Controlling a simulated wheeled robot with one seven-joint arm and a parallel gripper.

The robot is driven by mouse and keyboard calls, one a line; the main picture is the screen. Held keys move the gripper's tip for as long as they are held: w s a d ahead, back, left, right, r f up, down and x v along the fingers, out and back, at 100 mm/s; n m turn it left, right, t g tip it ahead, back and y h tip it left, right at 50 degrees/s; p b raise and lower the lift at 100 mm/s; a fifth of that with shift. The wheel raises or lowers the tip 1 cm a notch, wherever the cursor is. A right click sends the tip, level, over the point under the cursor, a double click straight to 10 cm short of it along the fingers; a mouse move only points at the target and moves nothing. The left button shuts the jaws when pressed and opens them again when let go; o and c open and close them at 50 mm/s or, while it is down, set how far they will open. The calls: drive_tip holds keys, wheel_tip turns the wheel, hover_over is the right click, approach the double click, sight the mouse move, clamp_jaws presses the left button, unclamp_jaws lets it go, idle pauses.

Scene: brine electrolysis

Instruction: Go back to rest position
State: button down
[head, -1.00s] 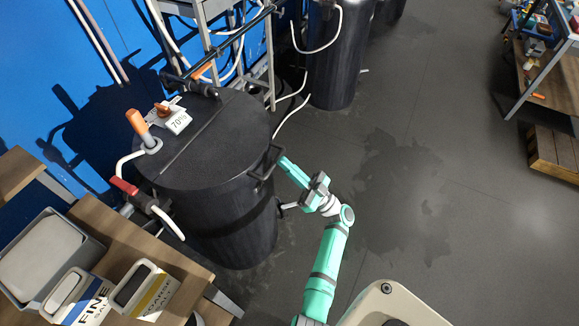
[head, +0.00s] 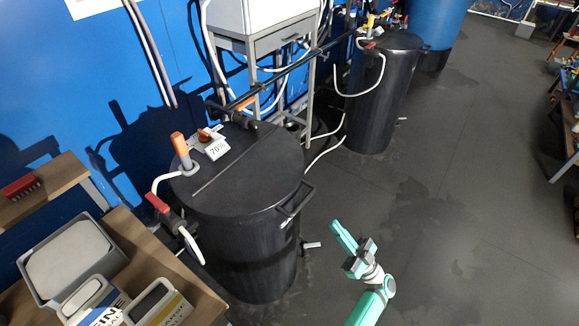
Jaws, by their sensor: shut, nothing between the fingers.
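My gripper (head: 343,234), with teal fingers and a grey body, is in the lower middle of the head view. It is shut and empty, in the air over the dark floor. It stands to the right of the large black barrel (head: 245,225), apart from it in the picture. My teal arm runs down from it to the bottom edge. The barrel has a closed lid with an orange-handled fitting (head: 180,147) and a "70%" tag (head: 217,149).
A wooden table (head: 135,240) with grey bins (head: 70,258) stands at lower left. A metal stand (head: 265,50) and a second black barrel (head: 378,95) are behind. A shelf (head: 562,130) is at far right. The floor (head: 450,240) at right is clear.

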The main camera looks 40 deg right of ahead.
drive_tip(key=shift+w+a+y, duration=0.1)
drive_tip(key=shift+a+y, duration=0.05)
drive_tip(key=shift+y, duration=0.15)
drive_tip(key=w+a+f+m+g+h, duration=0.2)
drive_tip(key=w+a+f+m+g, duration=0.25)
drive_tip(key=a+f, duration=0.55)
drive_tip(key=s+a+f+m+g+h, duration=0.1)
drive_tip(key=s+a+f+g+h, duration=0.1)
drive_tip(key=s+a+f+g, duration=0.5)
drive_tip(key=s+a+f+m+g+h, duration=0.1)
drive_tip(key=s+a+f+g, duration=0.2)
drive_tip(key=a+f, duration=0.85)
drive_tip(key=s+a+r+n+h, duration=0.1)
drive_tip(key=s+a+r+h, duration=0.25)
drive_tip(key=s+r, duration=0.35)
drive_tip(key=s+a+r+n+t+y, duration=0.1)
drive_tip(key=a+r, duration=0.4)
drive_tip(key=r, duration=0.7)
drive_tip(key=s+a+r+n+t, duration=0.1)
drive_tip(key=s+a+r+t, duration=0.2)
drive_tip(key=r, duration=0.8)
drive_tip(key=shift+s+a+r+n+t+y, duration=0.35)
drive_tip(key=shift+a+r, duration=0.05)
drive_tip(key=shift+a, duration=0.45)
